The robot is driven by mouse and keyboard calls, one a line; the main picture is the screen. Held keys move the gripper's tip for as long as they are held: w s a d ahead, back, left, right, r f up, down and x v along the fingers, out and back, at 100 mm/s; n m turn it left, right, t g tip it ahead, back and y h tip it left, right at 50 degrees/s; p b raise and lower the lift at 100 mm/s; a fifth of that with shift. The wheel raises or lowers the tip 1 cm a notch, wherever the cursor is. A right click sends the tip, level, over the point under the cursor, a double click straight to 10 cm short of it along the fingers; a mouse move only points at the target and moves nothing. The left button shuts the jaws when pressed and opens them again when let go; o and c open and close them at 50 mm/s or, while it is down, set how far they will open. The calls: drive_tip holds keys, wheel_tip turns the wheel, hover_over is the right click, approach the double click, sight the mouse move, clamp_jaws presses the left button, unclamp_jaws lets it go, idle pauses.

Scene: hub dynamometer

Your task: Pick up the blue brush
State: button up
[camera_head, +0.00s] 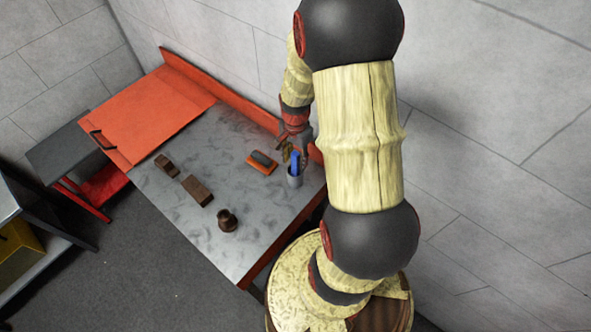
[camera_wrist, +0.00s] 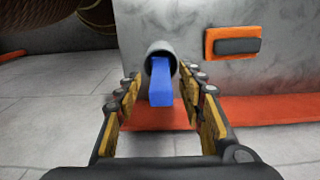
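The blue brush (camera_head: 296,161) stands in a small grey cup (camera_head: 294,179) near the right end of the grey-topped table. In the wrist view, the blue brush (camera_wrist: 161,84) sticks out of the mouth of the grey cup (camera_wrist: 160,50) towards my camera. My gripper (camera_wrist: 163,84) is open, with one finger on each side of the brush and visible gaps between. In the head view, my gripper (camera_head: 291,150) is beside the upper part of the brush, close to the cup. The brush's lower part is hidden in the cup.
An orange block with a dark pad (camera_head: 261,162) lies left of the cup. Brown blocks (camera_head: 198,191) and a dark brown round piece (camera_head: 227,220) stand on the table (camera_head: 235,137). An orange raised back edge (camera_head: 190,78) runs along the wall. The table's middle is fairly clear.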

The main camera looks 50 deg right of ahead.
drive_tip(key=shift+w+f, duration=0.1)
drive_tip(key=shift+f, duration=0.8)
clamp_jaws()
